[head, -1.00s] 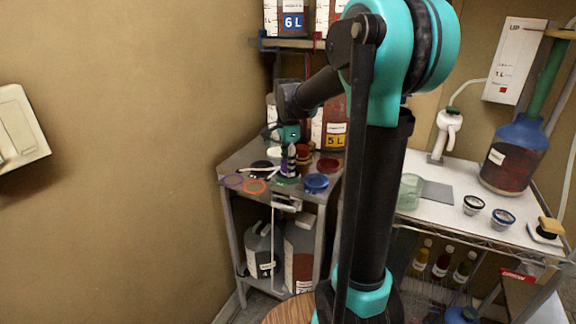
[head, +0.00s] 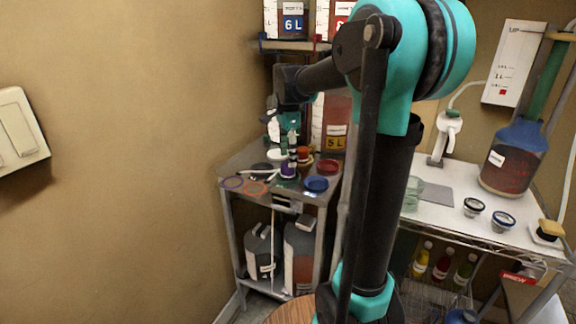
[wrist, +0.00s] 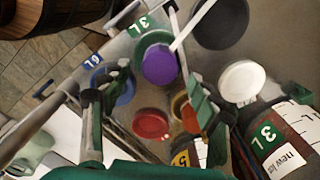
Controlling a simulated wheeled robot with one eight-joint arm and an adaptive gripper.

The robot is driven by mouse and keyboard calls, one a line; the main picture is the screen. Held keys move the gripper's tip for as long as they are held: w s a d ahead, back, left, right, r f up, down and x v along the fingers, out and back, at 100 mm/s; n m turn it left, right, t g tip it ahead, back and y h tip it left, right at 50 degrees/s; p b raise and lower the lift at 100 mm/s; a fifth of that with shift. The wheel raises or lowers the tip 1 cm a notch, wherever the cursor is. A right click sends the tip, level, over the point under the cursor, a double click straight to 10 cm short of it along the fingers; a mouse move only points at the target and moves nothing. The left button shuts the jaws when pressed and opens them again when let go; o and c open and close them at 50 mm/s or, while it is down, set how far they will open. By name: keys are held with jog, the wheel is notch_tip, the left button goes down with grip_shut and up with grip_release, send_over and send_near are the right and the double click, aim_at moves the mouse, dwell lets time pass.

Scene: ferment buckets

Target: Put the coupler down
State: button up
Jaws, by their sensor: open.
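A purple piece (head: 288,169), which looks like the coupler, stands on the top of the small metal cart, by a green ring-shaped lid. In the wrist view the purple piece (wrist: 160,63) shows from above as a round top within the green lid (wrist: 150,42). It lies between and beyond my fingertips, with no finger seen touching it. My gripper (wrist: 163,85) is open and empty, its green pads spread apart. In the head view my gripper (head: 287,140) hangs above the purple piece. The piece's underside is hidden.
A white disc (wrist: 241,82) and labelled containers stand close by. White sticks lie near the purple piece.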

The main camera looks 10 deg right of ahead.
notch_tip(320, 180, up, 7)
dwell(0.3)
jog(key=shift+s, duration=0.1)
